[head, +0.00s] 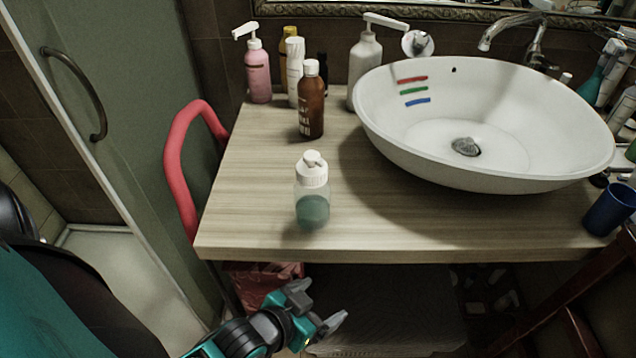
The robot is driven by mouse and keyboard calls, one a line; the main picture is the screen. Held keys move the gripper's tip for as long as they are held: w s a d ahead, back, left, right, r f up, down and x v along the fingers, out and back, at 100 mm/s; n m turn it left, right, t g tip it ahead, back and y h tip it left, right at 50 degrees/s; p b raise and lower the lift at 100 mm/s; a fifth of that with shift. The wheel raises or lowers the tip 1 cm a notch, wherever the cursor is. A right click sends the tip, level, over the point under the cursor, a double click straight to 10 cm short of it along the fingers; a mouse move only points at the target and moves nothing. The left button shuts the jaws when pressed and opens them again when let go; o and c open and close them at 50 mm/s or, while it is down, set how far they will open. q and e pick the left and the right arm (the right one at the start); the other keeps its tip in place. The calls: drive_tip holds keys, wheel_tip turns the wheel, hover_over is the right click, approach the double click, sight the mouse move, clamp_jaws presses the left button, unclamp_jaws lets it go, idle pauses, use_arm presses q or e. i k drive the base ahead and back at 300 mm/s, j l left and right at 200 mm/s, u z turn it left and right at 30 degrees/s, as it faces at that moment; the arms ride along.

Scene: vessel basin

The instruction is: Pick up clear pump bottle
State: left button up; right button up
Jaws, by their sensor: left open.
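The clear pump bottle (312,194) stands upright near the front edge of the wooden counter, left of the basin. It has a white pump top and greenish liquid in its lower part. My left gripper (321,309) is open and empty, below and in front of the counter's front edge. It is apart from the bottle, with the counter edge between them in the picture. My right gripper does not show.
The counter (260,200) is bare around the bottle. A brown bottle (311,100), a pink pump bottle (257,72) and others stand behind it. The white basin (480,150) fills the right side. A red rail (175,160) curves beside the counter's left edge.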

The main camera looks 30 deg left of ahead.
sight(312, 205)
drive_tip(key=l+u, duration=0.1)
drive_tip(key=u, duration=1.8)
drive_tip(key=k+u, duration=0.2)
drive_tip(key=k, duration=0.2)
